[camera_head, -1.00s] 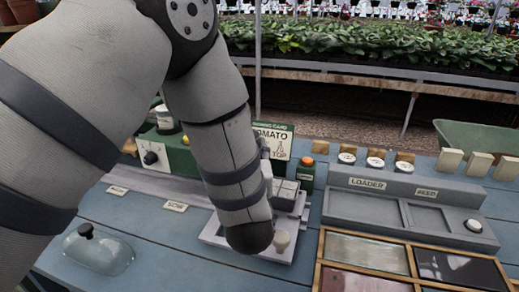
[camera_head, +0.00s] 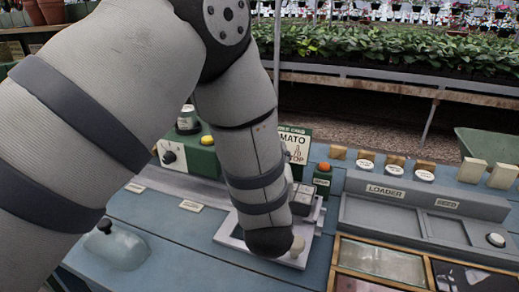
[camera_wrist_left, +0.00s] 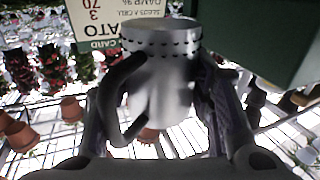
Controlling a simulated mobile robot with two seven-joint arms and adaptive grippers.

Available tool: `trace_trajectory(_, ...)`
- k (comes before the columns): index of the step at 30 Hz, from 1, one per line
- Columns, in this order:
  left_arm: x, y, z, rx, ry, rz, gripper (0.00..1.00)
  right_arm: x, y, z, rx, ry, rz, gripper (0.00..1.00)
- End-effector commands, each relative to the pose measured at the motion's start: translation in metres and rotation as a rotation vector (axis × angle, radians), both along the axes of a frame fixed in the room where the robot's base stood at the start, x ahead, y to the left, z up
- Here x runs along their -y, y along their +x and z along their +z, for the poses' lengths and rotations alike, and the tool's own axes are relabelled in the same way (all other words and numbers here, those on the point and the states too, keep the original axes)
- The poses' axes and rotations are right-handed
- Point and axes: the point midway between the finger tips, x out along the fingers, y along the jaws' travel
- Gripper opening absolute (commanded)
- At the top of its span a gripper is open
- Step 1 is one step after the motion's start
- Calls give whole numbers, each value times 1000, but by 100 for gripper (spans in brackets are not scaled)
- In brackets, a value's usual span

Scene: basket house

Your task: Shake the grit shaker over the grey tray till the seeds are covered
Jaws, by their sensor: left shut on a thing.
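The grit shaker (camera_wrist_left: 160,85) is a pale metallic cylinder with a dark perforated band, seen in the left wrist view. My left gripper (camera_wrist_left: 172,72) is shut on it, with dark fingers on both sides. In the head view my arm hides the gripper and the shaker. A light grey tray (camera_head: 228,231) lies on the blue bench there, largely covered by my arm. Any seeds in it cannot be seen. My right gripper is not in view.
A green box with a yellow button (camera_head: 207,140) and a card reading TOMATO (camera_head: 297,147) stand behind my arm. A grey loader unit (camera_head: 425,210) and a wood-framed box (camera_head: 385,262) are at right. A clear dome (camera_head: 122,250) sits at front left.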

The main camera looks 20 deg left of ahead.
Motion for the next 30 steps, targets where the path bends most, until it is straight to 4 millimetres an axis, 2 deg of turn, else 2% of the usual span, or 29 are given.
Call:
trace_trajectory(2,4,0,1,0,1,2,12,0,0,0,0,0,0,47)
trace_trajectory(9,-34,-2,1,0,1,4,12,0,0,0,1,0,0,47)
trace_trajectory(13,-44,-3,0,0,0,2,12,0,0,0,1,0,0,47)
trace_trajectory(17,-39,-2,1,2,1,-1,12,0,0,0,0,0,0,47)
trace_trajectory(23,-15,-1,1,1,0,0,12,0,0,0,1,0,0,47)
trace_trajectory(25,-21,-1,1,1,2,4,12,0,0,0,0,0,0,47)
trace_trajectory(30,-51,-3,1,0,2,5,12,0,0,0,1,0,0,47)
